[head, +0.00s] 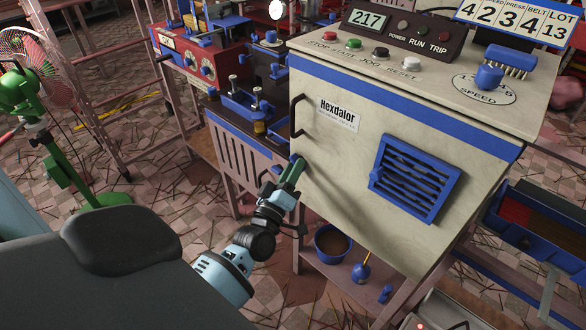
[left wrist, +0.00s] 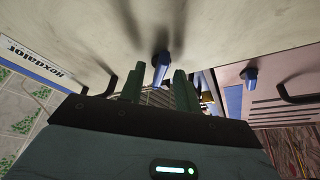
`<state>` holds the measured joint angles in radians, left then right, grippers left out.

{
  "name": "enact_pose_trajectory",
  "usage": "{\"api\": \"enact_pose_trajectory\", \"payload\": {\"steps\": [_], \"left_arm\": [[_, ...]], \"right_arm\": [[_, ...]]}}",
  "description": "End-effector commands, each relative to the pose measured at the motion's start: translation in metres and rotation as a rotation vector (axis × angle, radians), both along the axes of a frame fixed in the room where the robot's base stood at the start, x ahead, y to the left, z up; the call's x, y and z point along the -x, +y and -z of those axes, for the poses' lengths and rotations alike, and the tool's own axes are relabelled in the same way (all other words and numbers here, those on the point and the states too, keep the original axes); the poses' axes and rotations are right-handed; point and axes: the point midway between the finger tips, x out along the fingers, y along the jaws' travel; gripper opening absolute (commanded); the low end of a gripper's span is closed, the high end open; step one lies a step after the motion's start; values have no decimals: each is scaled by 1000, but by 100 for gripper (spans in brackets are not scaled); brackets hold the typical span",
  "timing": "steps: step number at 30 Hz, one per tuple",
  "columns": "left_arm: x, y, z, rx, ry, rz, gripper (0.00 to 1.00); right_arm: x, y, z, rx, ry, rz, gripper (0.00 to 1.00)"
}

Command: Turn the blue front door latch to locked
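The blue front door latch (left wrist: 161,67) is on the pale door of the Hexdalor cabinet (head: 340,175). In the head view it shows only as a small blue bit (head: 296,157) at the door's left edge, mostly hidden by my fingers. My left gripper (head: 291,176) reaches up to it with green fingers. In the left wrist view the gripper (left wrist: 158,92) is open, one finger on each side of the latch, with gaps. I cannot tell contact or whether the latch is at locked. My right gripper is not in view.
A dark door handle (head: 297,116) is above the latch. A second blue latch (left wrist: 249,76) and handle (left wrist: 295,97) are on the neighbouring pinkish panel. A blue vent (head: 414,178) is on the door's right. A blue bowl (head: 332,243) stands on the shelf below.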

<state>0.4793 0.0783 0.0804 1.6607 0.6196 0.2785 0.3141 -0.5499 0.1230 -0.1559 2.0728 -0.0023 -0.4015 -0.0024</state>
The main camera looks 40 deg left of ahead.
Motion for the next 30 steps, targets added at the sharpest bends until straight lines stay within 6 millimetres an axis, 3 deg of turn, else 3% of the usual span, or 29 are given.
{"api": "enact_pose_trajectory", "payload": {"steps": [10,18,30], "left_arm": [[-5,1,-1,-1,0,0,33],[-4,1,-1,-1,0,0,0],[-4,2,0,-46,-2,1,0]], "right_arm": [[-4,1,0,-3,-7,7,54],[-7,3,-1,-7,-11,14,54],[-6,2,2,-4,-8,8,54]]}}
